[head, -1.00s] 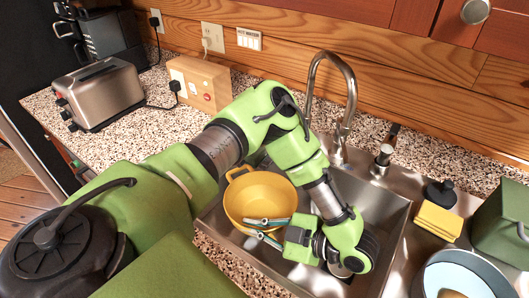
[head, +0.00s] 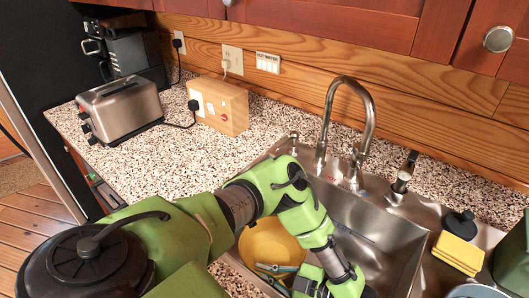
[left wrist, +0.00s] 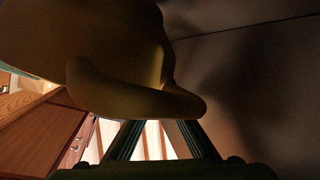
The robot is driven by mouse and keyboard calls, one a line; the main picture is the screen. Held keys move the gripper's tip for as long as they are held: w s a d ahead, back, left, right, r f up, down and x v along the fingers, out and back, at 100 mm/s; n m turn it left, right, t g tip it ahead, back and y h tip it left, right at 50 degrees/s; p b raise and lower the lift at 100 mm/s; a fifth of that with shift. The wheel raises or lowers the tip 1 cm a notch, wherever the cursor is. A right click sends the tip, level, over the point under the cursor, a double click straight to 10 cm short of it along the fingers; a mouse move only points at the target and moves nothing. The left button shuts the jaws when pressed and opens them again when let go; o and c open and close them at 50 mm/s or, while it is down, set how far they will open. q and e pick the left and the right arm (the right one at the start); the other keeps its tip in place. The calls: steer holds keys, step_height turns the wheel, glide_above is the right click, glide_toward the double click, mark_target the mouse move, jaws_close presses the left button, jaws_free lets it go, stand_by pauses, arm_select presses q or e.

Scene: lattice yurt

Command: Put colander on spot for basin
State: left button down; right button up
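A yellow colander (head: 268,242) sits in the left part of the steel sink (head: 385,232). My right gripper is not in view. No marked spot for a basin can be made out.
The faucet (head: 345,130) stands behind the sink. A yellow sponge (head: 458,252) and a green box (head: 513,258) are at the right. A toaster (head: 120,107) and a wooden outlet box (head: 218,105) stand on the speckled counter (head: 160,165), which has clear room left of the sink.

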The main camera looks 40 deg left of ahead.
arm_select(q)
steer(key=shift+f+b, duration=0.4)
steer(key=shift+f, duration=0.2)
steer(key=c, duration=2.3)
jaws_free()
steer(key=shift+r+p, duration=0.4)
steer(key=shift+r, duration=0.2)
steer(key=b+v, duration=0.1)
steer(key=v, duration=0.6)
steer(key=shift+d+r, duration=0.1)
steer(key=shift+d, duration=0.15)
